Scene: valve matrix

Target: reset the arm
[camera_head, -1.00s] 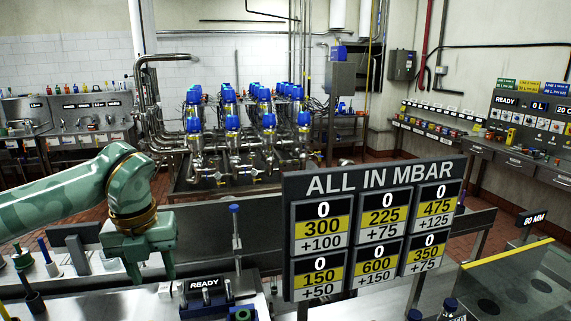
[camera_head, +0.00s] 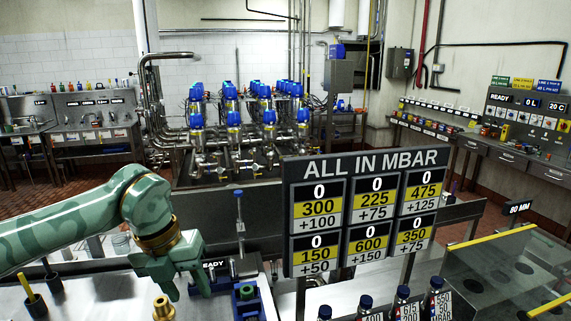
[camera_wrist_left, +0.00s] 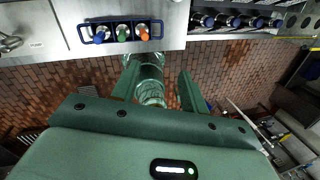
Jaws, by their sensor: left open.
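My left arm comes in from the left in the head view. Its green gripper (camera_head: 185,284) hangs above the front bench, just left of the blue fixture. In the left wrist view the two green fingers (camera_wrist_left: 158,92) stand apart with nothing held between them. Below them are brick floor and the bench edge. My right gripper is in neither view.
A sign reading ALL IN MBAR (camera_head: 366,212) stands right of the gripper. Several dark bottles (camera_head: 402,300) line the bench front. A blue rack (camera_wrist_left: 121,33) holds three coloured-topped items.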

